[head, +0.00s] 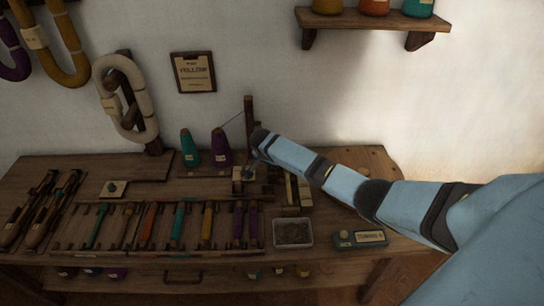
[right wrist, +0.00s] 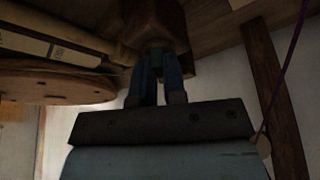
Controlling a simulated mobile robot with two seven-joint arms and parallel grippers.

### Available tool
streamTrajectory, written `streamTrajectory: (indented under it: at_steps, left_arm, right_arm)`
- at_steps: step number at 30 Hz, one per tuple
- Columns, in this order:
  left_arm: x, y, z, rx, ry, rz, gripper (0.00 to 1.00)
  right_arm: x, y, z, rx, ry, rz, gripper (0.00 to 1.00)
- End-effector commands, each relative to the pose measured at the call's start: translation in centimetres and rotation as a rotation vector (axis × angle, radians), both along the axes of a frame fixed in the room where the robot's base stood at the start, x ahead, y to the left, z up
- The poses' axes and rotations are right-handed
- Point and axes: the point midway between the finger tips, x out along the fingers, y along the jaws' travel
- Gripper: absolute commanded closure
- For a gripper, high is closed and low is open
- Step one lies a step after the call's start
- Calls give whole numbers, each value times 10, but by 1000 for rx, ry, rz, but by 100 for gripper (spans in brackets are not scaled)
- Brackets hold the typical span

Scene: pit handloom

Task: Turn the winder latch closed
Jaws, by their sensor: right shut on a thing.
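My right arm reaches in from the right in the head view. Its gripper (head: 254,160) is at the winder, beside the upright wooden post (head: 249,112) at the back of the bench. In the right wrist view the two blue fingers (right wrist: 158,62) are shut on a small dark piece, which I take to be the winder latch (right wrist: 156,68), against a brown wooden block (right wrist: 153,24). The latch is mostly hidden by the fingers, and its angle is hard to tell. In the head view it is too small and covered to make out. My left gripper is out of view.
A purple cone (head: 221,150) and a teal cone (head: 190,150) stand just left of the gripper. A rack of coloured bobbins (head: 178,224), a grey tray (head: 293,233) and a green box (head: 360,239) lie nearer the bench's front. A shelf (head: 370,21) hangs above.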

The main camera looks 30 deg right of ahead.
Motion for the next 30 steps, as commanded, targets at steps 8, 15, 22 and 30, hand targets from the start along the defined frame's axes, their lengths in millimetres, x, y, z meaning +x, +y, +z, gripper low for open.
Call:
streamTrajectory:
  at_steps: [8,15,22,30]
  left_arm:
    - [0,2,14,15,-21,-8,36]
    - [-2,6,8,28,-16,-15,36]
    - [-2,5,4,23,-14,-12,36]
    - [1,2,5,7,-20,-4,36]
  right_arm:
    - [0,1,-1,1,6,-267,100]
    - [1,1,-3,1,5,-496,100]
    - [1,1,-4,0,7,-703,100]
    - [2,0,-4,-1,4,-891,100]
